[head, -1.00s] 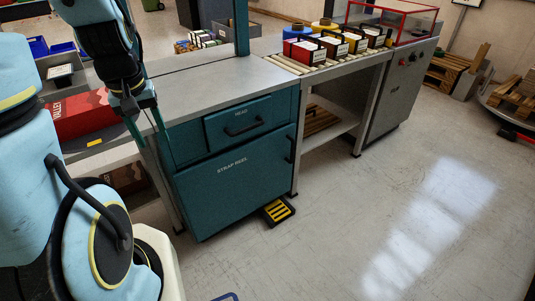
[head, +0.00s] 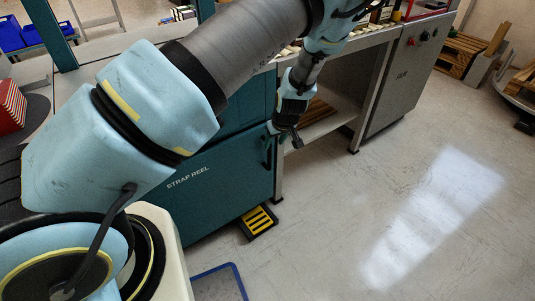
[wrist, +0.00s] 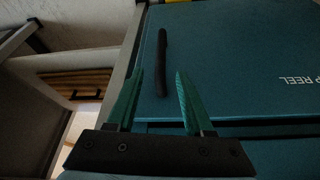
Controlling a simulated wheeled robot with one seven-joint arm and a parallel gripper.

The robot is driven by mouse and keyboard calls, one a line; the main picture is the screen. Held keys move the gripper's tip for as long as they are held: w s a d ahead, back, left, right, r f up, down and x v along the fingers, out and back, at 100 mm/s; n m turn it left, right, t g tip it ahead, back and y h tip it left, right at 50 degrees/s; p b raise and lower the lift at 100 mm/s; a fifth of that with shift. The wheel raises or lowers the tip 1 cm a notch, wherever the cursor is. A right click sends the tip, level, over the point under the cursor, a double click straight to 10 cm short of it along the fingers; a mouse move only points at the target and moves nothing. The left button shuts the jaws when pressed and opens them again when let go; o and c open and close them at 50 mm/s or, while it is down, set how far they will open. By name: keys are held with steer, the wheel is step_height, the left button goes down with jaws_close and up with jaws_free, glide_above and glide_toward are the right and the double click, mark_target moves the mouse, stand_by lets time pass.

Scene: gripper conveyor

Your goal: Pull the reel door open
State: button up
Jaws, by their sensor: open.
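The reel door (head: 215,200) is the teal panel lettered "STRAP REEL" and stands shut in the cabinet front. It also fills the right of the wrist view (wrist: 240,75), where its lettering appears upside down. Its black bar handle (wrist: 162,62) runs along the door's edge there. My gripper (wrist: 159,78) is open, with one green finger on each side of the handle's line. I cannot tell whether the handle is within the fingers' depth; no contact shows.
A black and yellow step (head: 258,222) lies on the floor below the door's right corner. A bench with an open shelf (head: 325,125) stands right of the cabinet. The floor in front (head: 340,220) is clear. A blue-edged mat (head: 220,283) lies near my base.

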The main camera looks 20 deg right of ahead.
mark_target(270, 152)
steer(key=x, duration=1)
steer(key=shift+f, duration=0.2)
jaws_close()
stand_by(1.1)
